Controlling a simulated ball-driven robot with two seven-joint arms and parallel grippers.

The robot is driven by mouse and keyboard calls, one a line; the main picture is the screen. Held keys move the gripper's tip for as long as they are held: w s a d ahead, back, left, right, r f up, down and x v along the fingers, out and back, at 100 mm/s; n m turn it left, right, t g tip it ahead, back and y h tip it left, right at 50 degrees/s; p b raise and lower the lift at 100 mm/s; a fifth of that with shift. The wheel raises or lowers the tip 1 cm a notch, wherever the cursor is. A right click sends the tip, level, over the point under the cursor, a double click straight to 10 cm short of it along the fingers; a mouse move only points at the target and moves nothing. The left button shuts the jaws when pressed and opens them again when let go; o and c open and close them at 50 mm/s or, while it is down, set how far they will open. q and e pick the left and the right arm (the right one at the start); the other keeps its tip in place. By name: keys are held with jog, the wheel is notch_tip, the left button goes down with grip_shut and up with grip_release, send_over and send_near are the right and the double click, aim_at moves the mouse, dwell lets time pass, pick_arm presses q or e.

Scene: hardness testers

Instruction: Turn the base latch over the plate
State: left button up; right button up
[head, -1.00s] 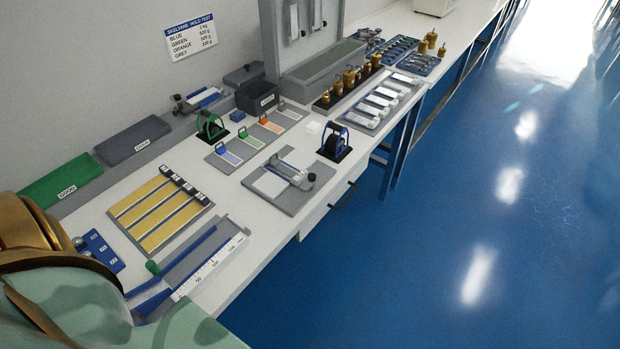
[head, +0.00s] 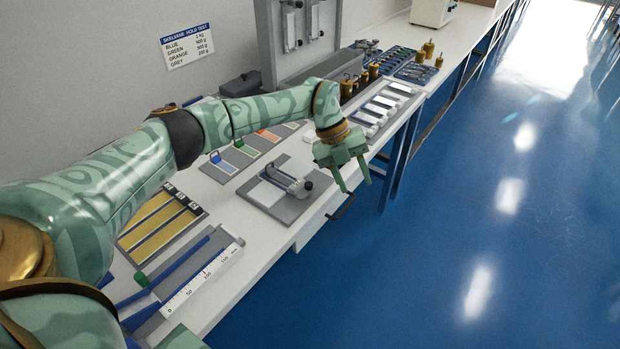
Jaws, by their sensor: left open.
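The tester on the bench has a grey base (head: 262,203) with a pale square plate (head: 267,193) on it. A silver clamp-like part (head: 287,180), perhaps the base latch, sits at the plate's right side, with a dark knob at its end. Which way the latch points is too small to tell. My left gripper (head: 356,186) is open and empty, to the right of the tester and above the bench's front edge, fingers pointing down. It appears apart from the tester. My right gripper is not in view.
A ruler (head: 204,277) with a blue-armed shear and yellow strips (head: 160,222) lie on the left. Colour-marked cards (head: 243,147) lie behind the tester. White blocks (head: 383,101) and brass weights (head: 428,48) stand farther back. My left arm crosses over the bench.

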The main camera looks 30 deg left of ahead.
aim_at(309, 183)
pick_arm(q)
jog(key=a+r+n+y, duration=0.2)
jog(key=a+r+y, duration=0.4)
jog(key=a+r, duration=0.45)
jog(key=f+b, duration=0.1)
jog(key=f, duration=0.5)
jog(key=a+f+b, duration=0.1)
jog(key=f+b, duration=0.1)
jog(key=f, duration=0.4)
jog(key=f+b, duration=0.2)
jog(key=f, duration=0.4)
jog(key=shift+w+a, duration=0.25)
jog(key=shift+r, duration=0.1)
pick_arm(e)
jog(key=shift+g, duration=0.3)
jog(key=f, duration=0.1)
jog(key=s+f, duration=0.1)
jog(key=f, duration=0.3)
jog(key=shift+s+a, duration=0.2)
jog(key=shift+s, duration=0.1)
pick_arm(q)
grip_shut()
